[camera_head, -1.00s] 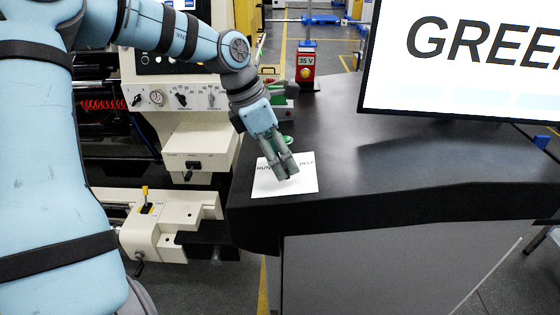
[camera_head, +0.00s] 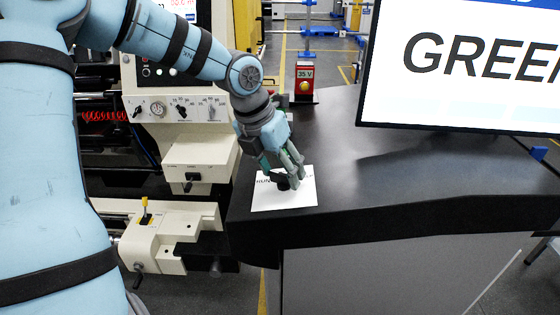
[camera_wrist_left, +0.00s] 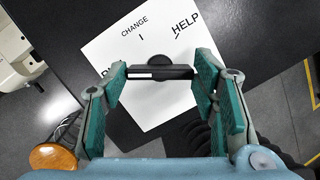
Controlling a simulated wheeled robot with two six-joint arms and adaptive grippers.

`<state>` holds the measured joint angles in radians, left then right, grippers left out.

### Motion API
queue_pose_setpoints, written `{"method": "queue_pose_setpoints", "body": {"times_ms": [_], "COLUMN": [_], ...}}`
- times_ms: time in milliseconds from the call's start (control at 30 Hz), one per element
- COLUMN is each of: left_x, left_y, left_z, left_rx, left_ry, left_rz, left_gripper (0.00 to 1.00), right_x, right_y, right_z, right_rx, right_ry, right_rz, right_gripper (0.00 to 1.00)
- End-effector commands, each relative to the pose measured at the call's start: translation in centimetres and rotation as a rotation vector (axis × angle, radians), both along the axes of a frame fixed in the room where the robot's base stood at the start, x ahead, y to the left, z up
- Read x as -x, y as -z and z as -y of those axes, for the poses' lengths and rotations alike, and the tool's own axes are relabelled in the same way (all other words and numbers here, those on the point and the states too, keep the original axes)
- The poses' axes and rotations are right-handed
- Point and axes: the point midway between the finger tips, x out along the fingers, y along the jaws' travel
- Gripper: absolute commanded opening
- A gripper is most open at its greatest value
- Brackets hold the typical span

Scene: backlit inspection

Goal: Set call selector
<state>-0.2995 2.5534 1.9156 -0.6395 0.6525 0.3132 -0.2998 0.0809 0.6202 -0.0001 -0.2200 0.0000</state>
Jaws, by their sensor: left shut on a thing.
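A white card (camera_head: 300,196) lies on the dark bench top near its left edge. It carries the words CHANGE, HELP and a partly hidden word that reads RUN in the head view. The black call selector knob (camera_wrist_left: 160,89) stands on the card, a bar with a pale line on its left half in the left wrist view. That line lies toward the partly hidden word. My left gripper (camera_head: 287,178) is shut on the knob, with a teal pad at each end of the bar. My right gripper is not in view.
A large screen (camera_head: 465,65) showing the cut-off word GREEN stands on the bench at the right. A cream machine (camera_head: 195,165) is at the left. The bench right of the card is clear.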

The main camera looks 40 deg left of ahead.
Motion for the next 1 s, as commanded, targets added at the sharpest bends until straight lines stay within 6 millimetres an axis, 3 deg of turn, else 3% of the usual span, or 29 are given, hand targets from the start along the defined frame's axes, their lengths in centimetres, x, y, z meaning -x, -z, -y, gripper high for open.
{"method": "queue_pose_setpoints", "body": {"times_ms": [567, 600, 700, 1000], "left_x": [-0.19, -0.19, -0.15, -0.06], "left_y": [-0.15, -0.15, -0.12, -0.1], "left_z": [-0.07, -0.07, -0.05, -0.04], "left_rx": [0.003, 0.003, 0.003, 0.003], "left_ry": [-0.041, -0.041, -0.04, -0.039], "left_rz": [0.004, 0.004, 0.002, -0.001], "left_gripper": [0.25, 0.58, 0.73, 0.73], "right_x": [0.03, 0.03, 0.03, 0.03], "right_y": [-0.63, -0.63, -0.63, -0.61], "right_z": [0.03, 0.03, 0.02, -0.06], "right_rx": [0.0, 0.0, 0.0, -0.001], "right_ry": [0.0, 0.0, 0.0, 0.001], "right_rz": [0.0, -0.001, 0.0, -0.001], "right_gripper": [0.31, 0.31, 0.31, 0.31]}}
